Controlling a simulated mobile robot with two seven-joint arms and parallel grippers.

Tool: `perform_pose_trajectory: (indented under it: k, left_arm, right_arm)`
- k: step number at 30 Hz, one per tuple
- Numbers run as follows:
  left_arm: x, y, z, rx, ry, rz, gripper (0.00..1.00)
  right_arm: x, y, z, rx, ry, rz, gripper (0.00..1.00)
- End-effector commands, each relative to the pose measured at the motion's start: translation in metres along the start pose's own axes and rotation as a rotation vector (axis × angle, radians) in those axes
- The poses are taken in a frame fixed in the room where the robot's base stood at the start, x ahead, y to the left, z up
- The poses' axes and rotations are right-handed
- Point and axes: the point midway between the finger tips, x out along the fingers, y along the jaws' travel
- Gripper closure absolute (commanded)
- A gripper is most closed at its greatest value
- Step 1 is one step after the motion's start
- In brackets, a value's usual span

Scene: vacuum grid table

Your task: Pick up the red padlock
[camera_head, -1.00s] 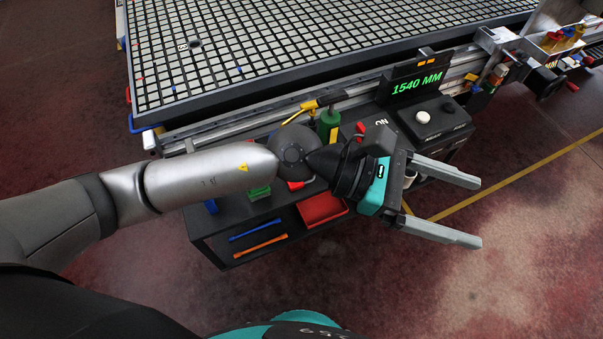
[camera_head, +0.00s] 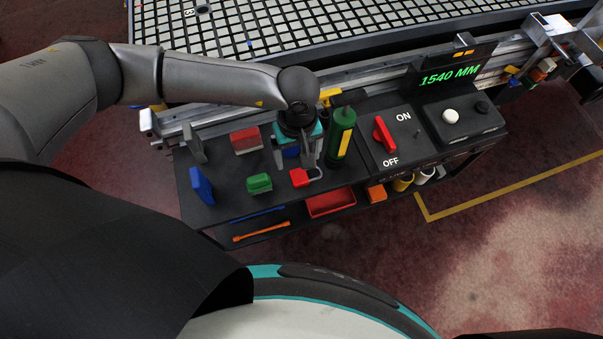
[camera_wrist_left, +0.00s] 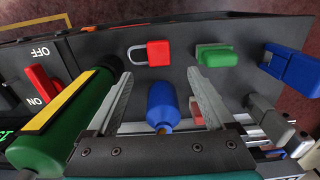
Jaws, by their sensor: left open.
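The red padlock (camera_head: 299,178) lies flat on the dark shelf top, its grey shackle to the right in the head view. It also shows in the left wrist view (camera_wrist_left: 158,52), beyond the fingertips. My left gripper (camera_head: 298,164) is open and points down just behind the padlock; its fingers (camera_wrist_left: 160,76) are apart from it. A blue object with a rounded body (camera_wrist_left: 162,104) stands between the fingers in the wrist view, with a visible gap on each side. My right gripper is not in view.
A tall green cylinder (camera_head: 342,135) with a yellow strip stands close right of my gripper. A green block (camera_head: 259,184), a blue piece (camera_head: 202,186) and a red block (camera_head: 245,140) lie to the left. A red switch (camera_head: 383,134) is further right.

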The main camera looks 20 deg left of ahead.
Motion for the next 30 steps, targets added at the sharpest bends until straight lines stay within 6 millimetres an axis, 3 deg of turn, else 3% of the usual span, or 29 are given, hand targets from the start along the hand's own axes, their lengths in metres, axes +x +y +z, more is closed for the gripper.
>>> perform_pose_trajectory:
  k: [3, 11, 21, 30]
  left_arm:
    - [0.023, 0.0, 0.001, -0.001, -0.001, -0.001, 0.12]
    - [0.041, 0.001, 0.001, 0.0, -0.002, 0.001, 0.12]
    - [0.085, 0.001, 0.002, -0.001, -0.002, 0.001, 0.12]
    - [0.088, 0.001, 0.002, -0.001, -0.002, 0.002, 0.12]
  right_arm:
    - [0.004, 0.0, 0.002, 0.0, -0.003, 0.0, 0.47]
    - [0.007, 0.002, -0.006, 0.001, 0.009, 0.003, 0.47]
    - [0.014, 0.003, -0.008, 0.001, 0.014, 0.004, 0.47]
    - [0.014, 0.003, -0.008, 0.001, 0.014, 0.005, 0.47]
